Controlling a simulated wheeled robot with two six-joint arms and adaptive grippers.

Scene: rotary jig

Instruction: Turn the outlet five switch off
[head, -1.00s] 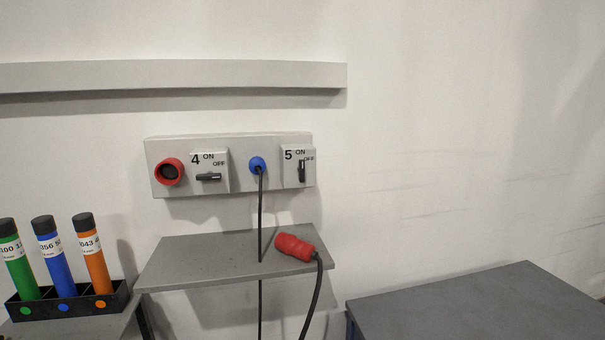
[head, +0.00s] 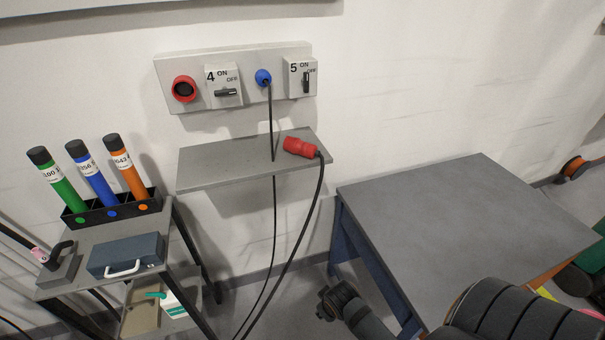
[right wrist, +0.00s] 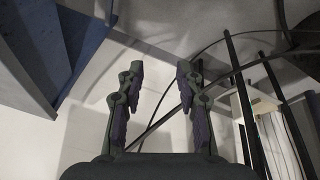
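The outlet five switch (head: 306,83) is on the right end of the grey wall panel (head: 190,56) in the head view. Its black handle stands upright, in line with ON; the OFF label is to its right. A blue plug (head: 263,77) with a black cable sits in the outlet left of it. My right gripper (right wrist: 162,68) is open and empty in the right wrist view, its two fingers well apart. No switch shows in that view. In the head view, dark parts of my right arm are low at the right, far below the panel. My left gripper is not in view.
A red plug (head: 301,147) with a hanging cable lies on the wall shelf (head: 215,167) under the panel. A grey table (head: 460,210) stands at the right. A small table (head: 75,285) at the left holds colored tubes and a blue case (head: 126,256). The front of the switch is unobstructed.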

